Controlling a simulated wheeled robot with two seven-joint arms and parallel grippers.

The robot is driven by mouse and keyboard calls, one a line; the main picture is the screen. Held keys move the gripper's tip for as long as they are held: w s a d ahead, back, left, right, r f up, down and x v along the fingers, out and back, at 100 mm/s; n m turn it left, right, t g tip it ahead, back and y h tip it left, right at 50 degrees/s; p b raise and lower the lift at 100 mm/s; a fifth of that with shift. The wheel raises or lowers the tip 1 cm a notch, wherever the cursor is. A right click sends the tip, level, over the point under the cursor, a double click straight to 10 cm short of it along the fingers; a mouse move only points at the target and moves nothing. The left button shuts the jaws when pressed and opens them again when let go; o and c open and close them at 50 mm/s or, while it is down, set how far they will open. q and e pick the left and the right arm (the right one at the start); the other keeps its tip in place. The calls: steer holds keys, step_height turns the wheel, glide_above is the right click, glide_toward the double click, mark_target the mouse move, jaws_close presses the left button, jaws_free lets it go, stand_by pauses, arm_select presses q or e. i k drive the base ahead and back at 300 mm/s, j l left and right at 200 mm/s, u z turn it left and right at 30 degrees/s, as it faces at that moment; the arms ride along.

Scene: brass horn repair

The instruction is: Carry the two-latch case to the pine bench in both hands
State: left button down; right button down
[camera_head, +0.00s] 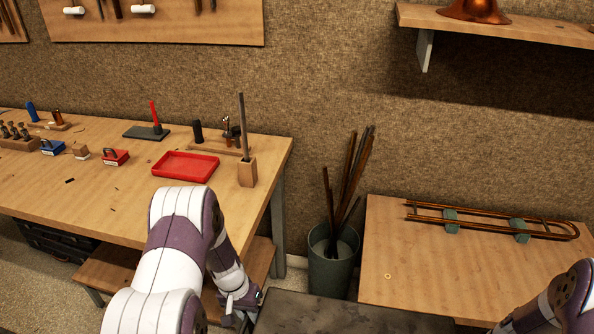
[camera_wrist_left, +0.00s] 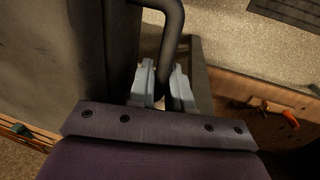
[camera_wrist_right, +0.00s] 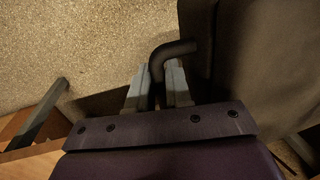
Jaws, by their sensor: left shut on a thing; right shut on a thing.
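The case (camera_head: 345,316) shows as a dark, flat top at the bottom edge of the head view, between my arms; its latches are not visible. My left gripper (camera_head: 243,303) is at the case's left side. In the left wrist view my left gripper (camera_wrist_left: 163,88) is shut on a dark bent handle (camera_wrist_left: 173,45) beside the case wall (camera_wrist_left: 85,50). In the right wrist view my right gripper (camera_wrist_right: 158,88) is shut on another bent handle (camera_wrist_right: 178,48) beside the case (camera_wrist_right: 255,65). A wooden bench (camera_head: 90,200) stands at the left; I cannot tell whether it is the pine one.
A lower wooden bench (camera_head: 410,270) at the right bears a brass slide (camera_head: 490,218) on green blocks. A green bin (camera_head: 330,270) of rods stands between the benches. The left bench holds a red tray (camera_head: 185,167), a rod block (camera_head: 247,172) and small tools. Its front middle is mostly clear.

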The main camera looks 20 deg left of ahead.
mark_target(117, 200)
steer(key=k+j, duration=0.1)
steer(key=j, duration=1.2)
steer(key=k+j, duration=0.15)
steer(key=j, duration=1.2)
steer(key=k, duration=0.05)
